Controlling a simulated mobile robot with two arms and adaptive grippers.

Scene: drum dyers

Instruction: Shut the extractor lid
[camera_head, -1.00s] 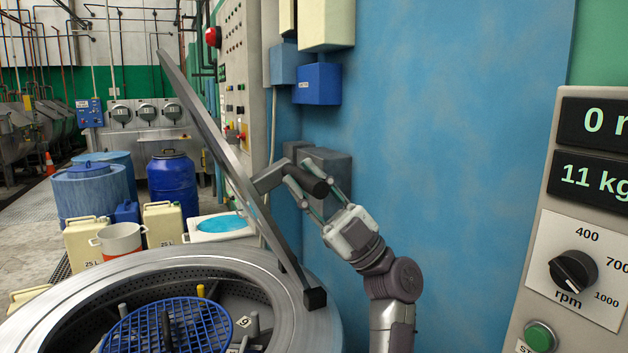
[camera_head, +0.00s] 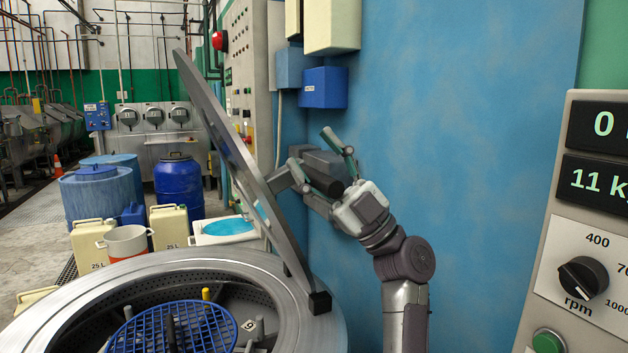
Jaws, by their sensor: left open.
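The extractor lid (camera_head: 228,150) is a grey metal disc seen nearly edge-on. It stands open, tilted up and to the left from its hinge at the right side of the extractor rim (camera_head: 200,268). The open drum shows a blue mesh disc (camera_head: 190,326) inside. My right gripper is out of view.
The blue wall (camera_head: 450,120) and its blue box (camera_head: 323,88) stand close behind my gripper. A control panel (camera_head: 540,265) with a knob stands at the right. Jerrycans (camera_head: 170,226), a bucket (camera_head: 126,243) and blue barrels (camera_head: 178,185) stand behind the extractor.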

